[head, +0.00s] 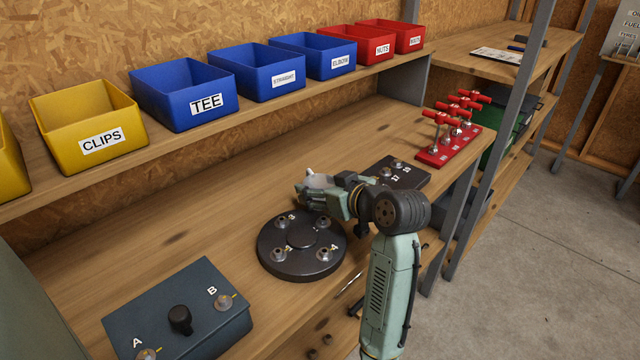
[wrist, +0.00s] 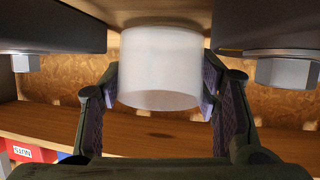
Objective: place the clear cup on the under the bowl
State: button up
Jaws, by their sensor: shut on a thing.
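The clear cup, a whitish translucent cylinder (wrist: 160,68), sits between the two finger pads of my gripper (wrist: 163,92) in the wrist view. The fingers are shut on its sides. In the head view the cup (head: 319,181) shows only in part at the tip of my gripper (head: 312,191), at the back edge of the round black turntable. I cannot tell whether the cup touches the surface below. No bowl is recognisable in either view.
A black block (head: 405,175) with fittings is behind my wrist. A dark box (head: 165,295) with A and B fittings is front left. A red rack (head: 447,152) is right. Labelled bins line the shelf (head: 250,115).

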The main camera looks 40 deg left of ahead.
jog(key=shift+f, duration=0.2)
jog(key=shift+f+b, duration=0.3)
jog(key=o, duration=0.9)
jog(key=shift+c, duration=0.2)
jog(key=shift+s, duration=0.1)
